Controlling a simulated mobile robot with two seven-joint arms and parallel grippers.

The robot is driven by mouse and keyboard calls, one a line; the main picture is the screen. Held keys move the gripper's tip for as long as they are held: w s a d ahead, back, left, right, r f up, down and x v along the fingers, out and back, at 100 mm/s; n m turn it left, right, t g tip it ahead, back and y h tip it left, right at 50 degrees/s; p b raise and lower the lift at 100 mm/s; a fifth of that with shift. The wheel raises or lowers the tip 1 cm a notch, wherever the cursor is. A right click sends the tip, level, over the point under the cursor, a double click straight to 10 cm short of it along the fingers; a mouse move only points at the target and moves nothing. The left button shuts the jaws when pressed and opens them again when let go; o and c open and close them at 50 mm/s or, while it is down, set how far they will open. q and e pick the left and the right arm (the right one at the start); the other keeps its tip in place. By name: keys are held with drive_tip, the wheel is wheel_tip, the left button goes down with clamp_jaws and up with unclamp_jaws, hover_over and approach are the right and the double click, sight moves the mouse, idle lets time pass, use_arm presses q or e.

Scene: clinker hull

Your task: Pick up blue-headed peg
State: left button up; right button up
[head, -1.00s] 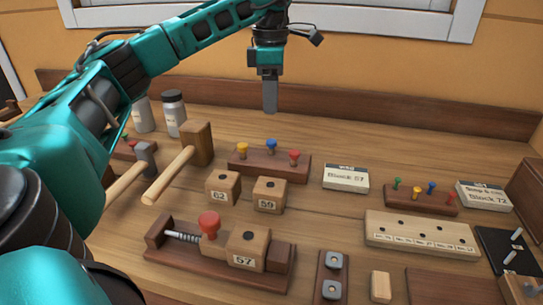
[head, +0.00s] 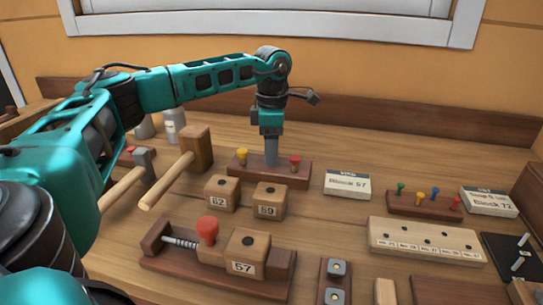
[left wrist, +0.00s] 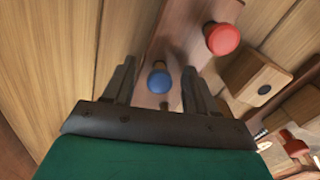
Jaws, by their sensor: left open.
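A blue-headed peg (left wrist: 159,80) stands in the brown peg rack (head: 232,166) at the back, seen in the left wrist view. In the head view my gripper hides it. My left gripper (head: 271,164) is open, pointing down over the rack between the yellow-headed peg (head: 242,155) and the red-headed peg (head: 295,162). In the left wrist view its two fingers lie on either side of the blue head; I cannot tell whether they touch it. A smaller blue-headed peg (head: 435,192) stands in another rack at the right. My right gripper is not in view.
Blocks 62 (head: 221,194) and 59 (head: 270,202) stand in front of the rack. A mallet (head: 196,149) lies to its left, a Block 57 box (head: 347,184) to its right. A clamp (head: 207,252) holds block 57 in front.

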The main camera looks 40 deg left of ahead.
use_arm(q)
drive_tip(key=shift+c, duration=0.5)
clamp_jaws()
